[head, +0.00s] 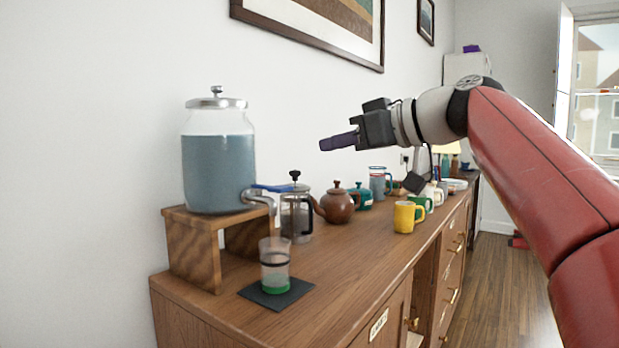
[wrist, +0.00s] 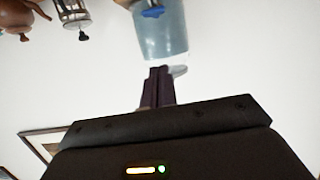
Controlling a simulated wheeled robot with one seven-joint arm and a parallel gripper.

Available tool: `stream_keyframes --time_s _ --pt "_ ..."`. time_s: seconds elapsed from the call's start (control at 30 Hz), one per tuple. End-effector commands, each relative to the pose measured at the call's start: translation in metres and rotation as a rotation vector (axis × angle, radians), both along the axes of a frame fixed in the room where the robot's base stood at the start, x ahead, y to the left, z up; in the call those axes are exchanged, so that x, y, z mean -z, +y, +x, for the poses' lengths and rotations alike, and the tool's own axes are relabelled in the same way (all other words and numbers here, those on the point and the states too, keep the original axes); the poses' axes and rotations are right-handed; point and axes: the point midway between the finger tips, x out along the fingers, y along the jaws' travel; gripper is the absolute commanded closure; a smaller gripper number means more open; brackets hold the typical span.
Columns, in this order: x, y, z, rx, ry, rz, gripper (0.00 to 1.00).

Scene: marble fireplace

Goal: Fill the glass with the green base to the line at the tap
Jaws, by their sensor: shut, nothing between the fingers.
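The glass with the green base (head: 275,268) stands upright on a dark square mat (head: 262,298) at the counter's near end. A dark line rings its wall; I see no clear water level in it. A lidded glass jar (head: 218,170) of blue-grey water stands on a wooden stand. Its metal tap (head: 262,201) curves down above the glass, with a blue lever (head: 280,188) pointing right. No stream shows. My gripper (head: 324,144) is shut and empty, above and right of the lever, apart from it. The wrist view shows the jar (wrist: 162,35) and lever (wrist: 153,12) inverted; the glass is out of that view.
A French press (head: 296,212) stands just behind the tap, close to the lever's end. A brown teapot (head: 338,206), a yellow mug (head: 405,217) and several other vessels stand farther along the counter. The wall is close behind the jar. The front counter strip is clear.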

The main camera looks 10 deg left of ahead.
Motion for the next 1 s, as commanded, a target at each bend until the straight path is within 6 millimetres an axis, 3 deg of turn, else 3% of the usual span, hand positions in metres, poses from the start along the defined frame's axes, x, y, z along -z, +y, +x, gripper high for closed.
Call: stream_keyframes --time_s 0.43,0.9,1.0 --pt "0.002 0.009 0.003 -0.003 0.002 0.0 1.0" --pt "0.023 0.093 0.037 -0.004 0.003 -0.001 1.0" --pt "0.046 0.09 0.037 0.003 0.004 -0.003 1.0"
